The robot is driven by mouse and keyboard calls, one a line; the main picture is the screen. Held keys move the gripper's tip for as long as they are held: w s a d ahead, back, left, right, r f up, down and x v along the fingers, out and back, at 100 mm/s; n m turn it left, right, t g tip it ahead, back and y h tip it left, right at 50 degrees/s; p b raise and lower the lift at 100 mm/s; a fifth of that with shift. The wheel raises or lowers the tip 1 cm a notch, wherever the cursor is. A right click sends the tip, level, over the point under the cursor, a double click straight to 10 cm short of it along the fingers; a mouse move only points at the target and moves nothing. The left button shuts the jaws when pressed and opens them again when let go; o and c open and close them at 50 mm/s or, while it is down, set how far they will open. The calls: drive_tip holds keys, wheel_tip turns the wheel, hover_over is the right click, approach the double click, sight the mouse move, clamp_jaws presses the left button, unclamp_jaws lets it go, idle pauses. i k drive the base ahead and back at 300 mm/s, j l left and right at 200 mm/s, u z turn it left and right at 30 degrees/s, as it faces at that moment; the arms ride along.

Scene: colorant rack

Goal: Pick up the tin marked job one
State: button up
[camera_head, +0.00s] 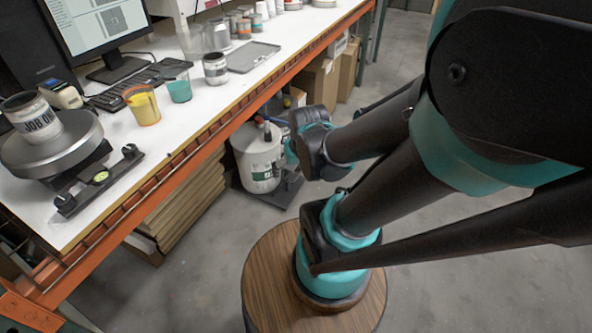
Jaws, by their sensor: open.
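The tin marked job one (36,113) stands upright on the round metal pan of a scale at the far left of the white bench. Its white label shows "JOB ON" in dark letters, and the rest of the word is turned out of sight. The tin's upper edge is dark and it looks open at the top. Dark and teal links of my arm fill the right half of the view, well apart from the tin. I cannot make out my gripper's fingers anywhere.
The scale (62,151) sits near the bench's front edge. Right of it stand a yellow cup (142,106), a teal cup (179,88) and another tin (215,70). A keyboard (125,88) and monitor (98,25) are behind.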

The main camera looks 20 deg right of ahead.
sight(28, 111)
drive_tip(key=u, duration=1.45)
